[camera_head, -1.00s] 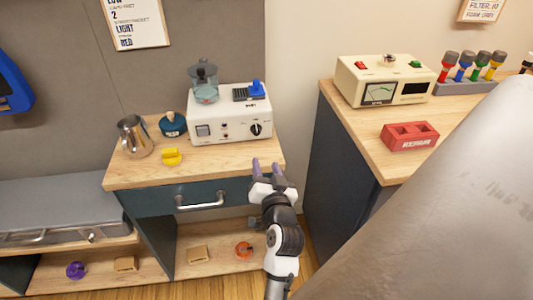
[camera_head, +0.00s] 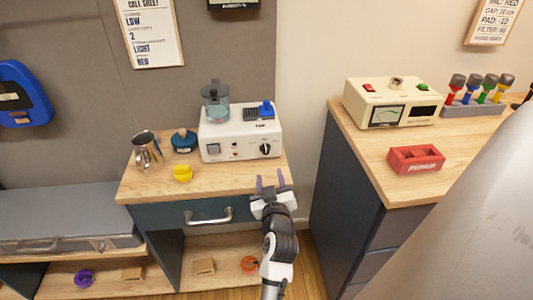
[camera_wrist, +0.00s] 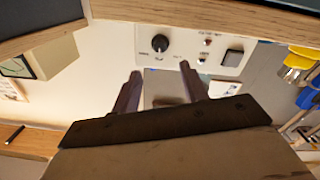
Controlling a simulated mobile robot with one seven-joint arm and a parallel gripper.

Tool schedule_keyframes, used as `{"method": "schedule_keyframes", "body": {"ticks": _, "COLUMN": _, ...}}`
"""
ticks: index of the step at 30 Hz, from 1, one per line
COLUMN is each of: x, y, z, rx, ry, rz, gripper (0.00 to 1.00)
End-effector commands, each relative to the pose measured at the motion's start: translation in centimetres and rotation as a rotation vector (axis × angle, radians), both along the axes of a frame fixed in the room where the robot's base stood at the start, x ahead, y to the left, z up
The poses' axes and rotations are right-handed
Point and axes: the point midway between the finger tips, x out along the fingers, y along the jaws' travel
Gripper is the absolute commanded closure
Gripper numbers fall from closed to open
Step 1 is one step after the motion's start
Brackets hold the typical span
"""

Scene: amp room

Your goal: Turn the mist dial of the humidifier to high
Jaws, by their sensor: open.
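A white box-shaped unit (camera_head: 240,137), which looks like the humidifier, stands on the left wooden counter with a teal translucent container on top. Its black dial (camera_head: 265,149) is at the right of its front face. In the wrist view the dial (camera_wrist: 160,43) shows beyond my fingertips, with labels too small to read; I cannot tell its setting. My gripper (camera_head: 270,181) is open and empty, in front of the counter's right front edge and apart from the dial. In the wrist view its two fingers (camera_wrist: 160,72) point toward the unit's front.
A yellow piece (camera_head: 182,173), a metal pitcher (camera_head: 148,152) and a dark blue lidded item (camera_head: 184,141) sit left of the unit. The counter front (camera_head: 245,181) has a drawer handle below. A second counter (camera_head: 360,150) on the right bears a cream meter box (camera_head: 392,103).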

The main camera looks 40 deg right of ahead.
Motion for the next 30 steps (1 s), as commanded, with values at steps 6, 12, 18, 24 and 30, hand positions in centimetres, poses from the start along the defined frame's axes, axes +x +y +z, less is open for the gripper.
{"method": "schedule_keyframes", "body": {"ticks": 6, "x": 4.1, "y": -2.7, "z": 0.5, "rx": 0.001, "ry": -0.001, "rz": 0.000, "gripper": 0.56}}
{"method": "schedule_keyframes", "body": {"ticks": 12, "x": 6.9, "y": -4.5, "z": 0.3, "rx": 0.002, "ry": 0.001, "rz": 0.001, "gripper": 0.56}}
{"method": "schedule_keyframes", "body": {"ticks": 18, "x": 8.4, "y": -5.5, "z": 0.1, "rx": 0.001, "ry": -0.001, "rz": 0.000, "gripper": 0.56}}
{"method": "schedule_keyframes", "body": {"ticks": 24, "x": 8.6, "y": -5.7, "z": 0.0, "rx": 0.002, "ry": -0.001, "rz": 0.000, "gripper": 0.56}}
{"method": "schedule_keyframes", "body": {"ticks": 30, "x": 8.6, "y": -5.7, "z": 0.0, "rx": 0.002, "ry": -0.001, "rz": 0.000, "gripper": 0.63}}
